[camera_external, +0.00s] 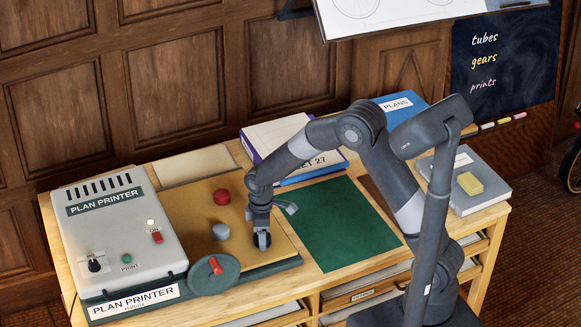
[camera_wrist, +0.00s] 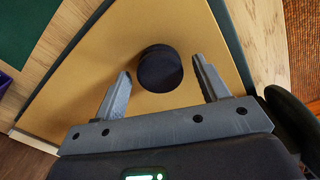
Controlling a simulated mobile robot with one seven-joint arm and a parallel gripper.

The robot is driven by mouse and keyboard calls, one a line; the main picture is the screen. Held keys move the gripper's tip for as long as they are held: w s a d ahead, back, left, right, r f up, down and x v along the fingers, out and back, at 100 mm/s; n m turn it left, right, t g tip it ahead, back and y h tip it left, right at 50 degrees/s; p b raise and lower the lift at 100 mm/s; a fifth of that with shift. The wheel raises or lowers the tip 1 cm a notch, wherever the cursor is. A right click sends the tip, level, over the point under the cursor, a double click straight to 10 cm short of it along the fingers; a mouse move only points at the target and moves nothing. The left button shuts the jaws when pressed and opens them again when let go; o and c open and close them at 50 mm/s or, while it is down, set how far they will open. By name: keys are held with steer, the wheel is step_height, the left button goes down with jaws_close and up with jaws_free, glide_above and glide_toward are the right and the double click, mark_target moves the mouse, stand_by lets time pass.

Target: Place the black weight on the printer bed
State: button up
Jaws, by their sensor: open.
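The black weight (camera_external: 262,241) stands on the tan printer bed (camera_external: 205,195), near its front right edge. My gripper (camera_external: 261,228) is right above and around the weight, pointing down. In the wrist view, the weight (camera_wrist: 160,70) lies between the two open fingers of my gripper (camera_wrist: 161,66), with a gap on each side. The wrist view also shows the bare bed (camera_wrist: 115,45) around the weight. The fingers partly hide the weight in the external view.
A red weight (camera_external: 222,197) and a grey weight (camera_external: 221,232) also stand on the bed. The plan printer (camera_external: 125,225) is at left, with a green crank wheel (camera_external: 214,275) in front.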

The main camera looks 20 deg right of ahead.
step_height(320, 180, up, 12)
steer(key=s+d+r+m+t, duration=0.1)
steer(key=s+d+r+m, duration=0.15)
steer(key=d+r, duration=0.6)
steer(key=s+d+r+m+t, duration=0.2)
steer(key=s+d+m, duration=0.3)
steer(key=s+d, duration=0.4)
steer(key=s+d+r+m+t, duration=0.2)
steer(key=s+d+r+m, duration=0.2)
steer(key=s+d, duration=0.5)
steer(key=shift+s+d+r+m+t, duration=0.3)
steer(key=shift+d+m, duration=0.75)
steer(key=shift+d, duration=0.95)
